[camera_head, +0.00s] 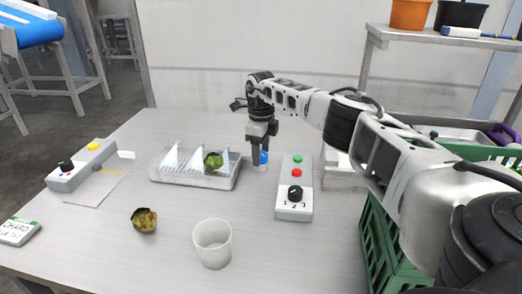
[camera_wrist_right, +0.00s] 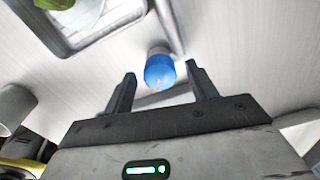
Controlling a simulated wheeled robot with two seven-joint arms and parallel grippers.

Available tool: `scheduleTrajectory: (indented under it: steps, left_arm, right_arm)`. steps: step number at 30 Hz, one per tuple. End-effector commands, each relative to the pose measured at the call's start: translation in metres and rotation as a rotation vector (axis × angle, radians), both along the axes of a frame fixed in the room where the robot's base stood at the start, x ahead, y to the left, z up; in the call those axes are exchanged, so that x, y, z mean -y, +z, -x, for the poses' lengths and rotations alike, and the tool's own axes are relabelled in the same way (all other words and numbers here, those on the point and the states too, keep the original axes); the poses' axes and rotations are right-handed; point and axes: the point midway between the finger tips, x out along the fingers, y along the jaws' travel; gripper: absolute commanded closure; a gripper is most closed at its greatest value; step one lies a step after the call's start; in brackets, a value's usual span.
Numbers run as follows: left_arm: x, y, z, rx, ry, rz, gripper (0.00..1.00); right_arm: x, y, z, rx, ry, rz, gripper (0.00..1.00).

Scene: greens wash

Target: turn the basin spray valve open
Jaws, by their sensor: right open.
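The valve, a blue knob (camera_head: 263,158) on a pale stem, stands on the table at the right end of a clear, divided basin (camera_head: 190,180). It also shows in the right wrist view (camera_wrist_right: 159,71). My right gripper (camera_head: 261,146) points down just above the knob. In the wrist view its two fingers are spread, with the blue knob beyond and between the tips and a gap on each side. The fingers are empty, and I see no contact. A small pale mark shows on the knob. My left gripper is out of view.
A green vegetable (camera_head: 212,161) sits in the basin. A control box (camera_head: 294,205) with buttons and a dial stands to the right. A white cup (camera_head: 212,244), a brownish vegetable (camera_head: 144,220) and a yellow-button box (camera_head: 82,166) are also on the table. A green crate (camera_head: 378,240) is at right.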

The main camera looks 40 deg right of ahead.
Motion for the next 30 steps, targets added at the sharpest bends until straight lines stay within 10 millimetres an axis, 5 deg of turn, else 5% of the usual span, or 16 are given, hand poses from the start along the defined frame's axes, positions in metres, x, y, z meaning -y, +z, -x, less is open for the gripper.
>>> scheduleTrajectory:
  steps: [8,21,30]
  left_arm:
    - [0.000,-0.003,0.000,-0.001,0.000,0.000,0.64]
    - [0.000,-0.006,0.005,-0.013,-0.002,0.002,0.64]
    - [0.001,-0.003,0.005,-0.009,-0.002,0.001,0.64]
  right_arm:
    - [0.000,0.034,-0.001,0.006,0.001,0.000,0.43]
    - [0.000,0.135,0.000,0.004,-0.001,-0.001,0.43]
    - [0.000,0.159,0.000,0.001,0.000,0.000,0.43]
